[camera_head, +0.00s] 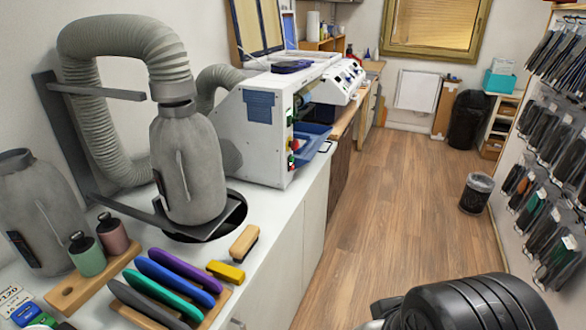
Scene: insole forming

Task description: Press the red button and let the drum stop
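A white machine (255,130) stands on the left counter. Its narrow end panel carries several small coloured controls. A red button (294,144) shows on that panel, with smaller red and green spots above and below it. The drum cannot be made out clearly; the machine's working side is turned mostly away, and I cannot tell whether anything turns. A black, ribbed part of my own arm shows at the bottom right, well apart from the machine. My gripper's fingers are not in view.
A grey bottle-shaped form (185,165) with a ribbed hose (95,110) stands on the counter before the machine. Coloured insole shapes (170,282) and brushes (228,271) lie nearer. The wooden floor (400,200) is clear up to a bin (476,194) and the hanging goods at right.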

